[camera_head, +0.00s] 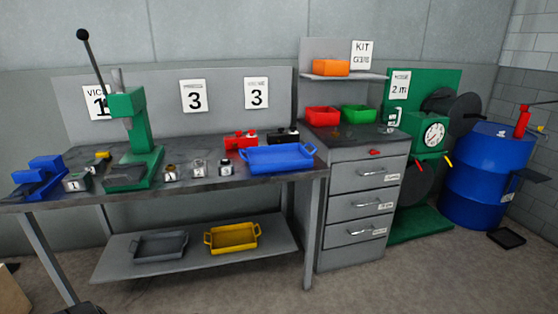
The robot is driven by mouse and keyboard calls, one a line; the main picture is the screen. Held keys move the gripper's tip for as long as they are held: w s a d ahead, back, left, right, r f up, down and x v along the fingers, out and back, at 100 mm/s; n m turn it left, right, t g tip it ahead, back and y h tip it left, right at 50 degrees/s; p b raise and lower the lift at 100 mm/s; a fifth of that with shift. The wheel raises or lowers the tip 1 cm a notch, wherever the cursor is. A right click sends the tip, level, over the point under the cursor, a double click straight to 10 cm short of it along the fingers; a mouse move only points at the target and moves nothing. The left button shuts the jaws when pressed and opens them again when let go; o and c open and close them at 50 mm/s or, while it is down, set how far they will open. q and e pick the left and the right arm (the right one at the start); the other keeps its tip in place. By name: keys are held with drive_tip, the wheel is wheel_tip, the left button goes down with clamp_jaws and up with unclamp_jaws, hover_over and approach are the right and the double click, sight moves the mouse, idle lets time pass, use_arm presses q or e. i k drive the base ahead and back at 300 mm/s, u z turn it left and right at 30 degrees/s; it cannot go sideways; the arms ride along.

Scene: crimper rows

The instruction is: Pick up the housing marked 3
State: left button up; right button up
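One is a dark block with a pale label (170,173), one a light grey block (198,168), and one a dark grey block (226,166). A grey box with a pale label (76,182) stands left of the press. Their marks are too small to read, so I cannot tell which housing is marked 3. Neither of my grippers can be made out in this view.
A blue vice (40,178) is at the left end. Grey (158,258) and yellow (231,250) trays sit on the lower shelf. A drawer cabinet (340,205) stands right.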

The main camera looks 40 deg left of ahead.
sight(228, 169)
drive_tip(key=z, duration=0.2)
drive_tip(key=i, duration=2.4)
drive_tip(key=u, duration=1.7)
drive_tip(key=i, duration=0.85)
drive_tip(key=u, duration=0.8)
